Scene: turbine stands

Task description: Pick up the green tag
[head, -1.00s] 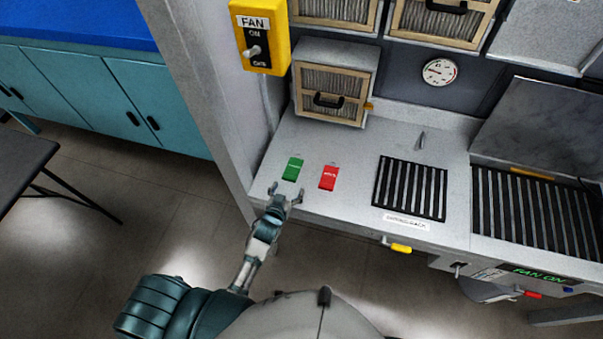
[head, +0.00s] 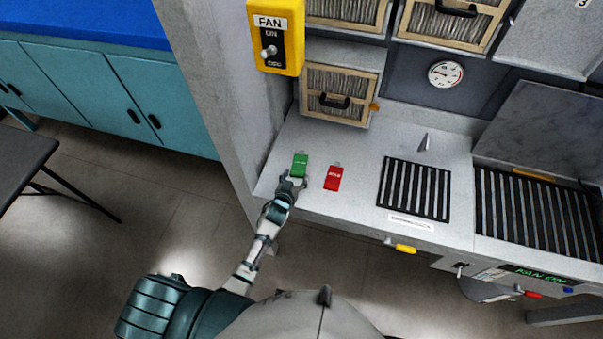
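The green tag (head: 299,164) lies flat on the grey bench top, near its left end. My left gripper (head: 293,181) is just in front of the tag's near end, low over the bench's front edge. Its fingers are spread open with nothing between them. Whether a fingertip touches the tag cannot be told. My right gripper is not in view.
A red tag (head: 333,178) lies just right of the green one. A black slotted grate (head: 414,189) is farther right. A filter box (head: 338,92) stands behind, and a yellow fan switch box (head: 276,38) hangs at the left post.

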